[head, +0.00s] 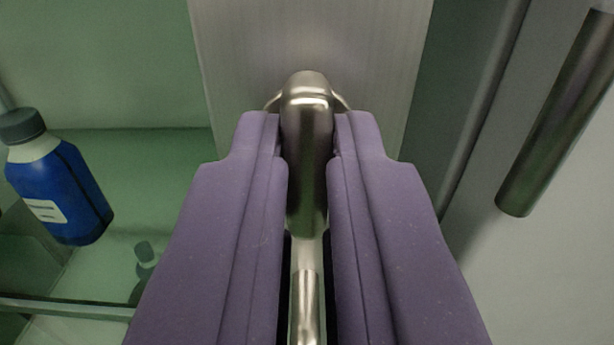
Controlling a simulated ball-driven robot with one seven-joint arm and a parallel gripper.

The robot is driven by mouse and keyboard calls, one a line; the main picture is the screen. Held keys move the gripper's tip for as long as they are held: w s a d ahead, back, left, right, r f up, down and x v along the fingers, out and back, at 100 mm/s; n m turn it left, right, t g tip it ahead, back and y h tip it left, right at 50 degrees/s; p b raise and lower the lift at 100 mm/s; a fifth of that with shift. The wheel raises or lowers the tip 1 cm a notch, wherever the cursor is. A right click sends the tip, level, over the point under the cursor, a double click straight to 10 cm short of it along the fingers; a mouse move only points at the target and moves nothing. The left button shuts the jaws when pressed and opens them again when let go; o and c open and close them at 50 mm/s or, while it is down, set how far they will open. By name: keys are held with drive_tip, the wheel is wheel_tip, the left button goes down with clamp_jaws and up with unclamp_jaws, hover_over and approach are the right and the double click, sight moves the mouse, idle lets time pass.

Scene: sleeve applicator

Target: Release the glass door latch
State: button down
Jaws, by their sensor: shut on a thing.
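My gripper (307,150) has two purple fingers and points away from the camera. It is shut on a shiny metal latch handle (307,110), with one finger on each side of it. The handle's rounded top shows between the fingertips, and its lower part runs back between the fingers toward the camera. Behind it is a brushed metal plate (310,35), with part of a round metal base showing beside the handle. The glass door (120,70) appears as a greenish pane to the left.
A blue bottle with a dark cap (62,190) stands at the left behind the glass, above a shelf edge (60,308). At the right, a dark cylindrical bar (560,115) stands out in front of a light grey panel (560,260).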

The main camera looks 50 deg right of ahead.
idle(0.4)
drive_tip(key=c, duration=1.2)
unclamp_jaws()
drive_tip(key=shift+o, duration=0.2)
drive_tip(key=p+v, duration=0.1)
drive_tip(key=v, duration=0.6)
drive_tip(key=shift+s+a, duration=0.25)
drive_tip(key=shift+s, duration=0.05)
